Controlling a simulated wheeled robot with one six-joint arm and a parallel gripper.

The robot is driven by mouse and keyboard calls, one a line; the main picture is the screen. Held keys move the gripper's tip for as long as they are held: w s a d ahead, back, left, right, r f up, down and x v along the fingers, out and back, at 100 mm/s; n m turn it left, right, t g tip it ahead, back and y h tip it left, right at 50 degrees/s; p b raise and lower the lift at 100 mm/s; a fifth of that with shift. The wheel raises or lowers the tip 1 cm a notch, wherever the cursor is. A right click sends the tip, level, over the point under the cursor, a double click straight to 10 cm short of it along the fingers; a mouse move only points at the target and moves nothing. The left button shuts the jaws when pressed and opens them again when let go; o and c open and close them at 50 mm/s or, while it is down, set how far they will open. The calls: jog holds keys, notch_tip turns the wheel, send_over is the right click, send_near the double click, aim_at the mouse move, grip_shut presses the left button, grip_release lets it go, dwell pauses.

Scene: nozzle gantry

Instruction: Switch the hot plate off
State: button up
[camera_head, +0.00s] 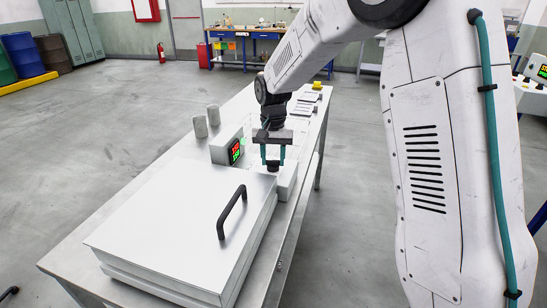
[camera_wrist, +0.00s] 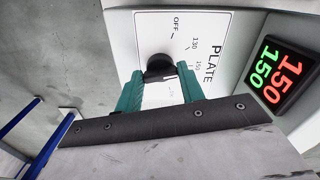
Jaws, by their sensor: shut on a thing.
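The hot plate (camera_head: 170,225) is a broad pale slab with a closed lid and a black bar handle (camera_head: 232,212). Its control panel (camera_wrist: 215,30) reads PLATE, with a scale marked OFF, 130, 150 and more that is partly hidden. A display (camera_wrist: 278,68) shows 150 in green and 150 in red; it also shows in the head view (camera_head: 236,150). My gripper (camera_head: 272,163) reaches down at the panel. Its teal fingers (camera_wrist: 160,82) are shut on the black knob (camera_wrist: 158,63). Which mark the knob points at is unclear.
The hot plate stands on a long metal table (camera_head: 75,250). Two grey cylinders (camera_head: 206,121) stand behind the display. Small items and a yellow block (camera_head: 317,85) lie at the far end. The floor left of the table is clear.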

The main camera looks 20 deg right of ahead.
aim_at(273, 160)
jog(key=n, duration=0.5)
jog(key=shift+d+n, duration=0.1)
jog(key=shift+n, duration=0.2)
jog(key=n, duration=0.5)
jog(key=shift+n, duration=0.4)
jog(key=o, duration=1)
jog(key=shift+r, duration=0.1)
notch_tip(273, 160, up, 8)
jog(key=shift+f, duration=0.2)
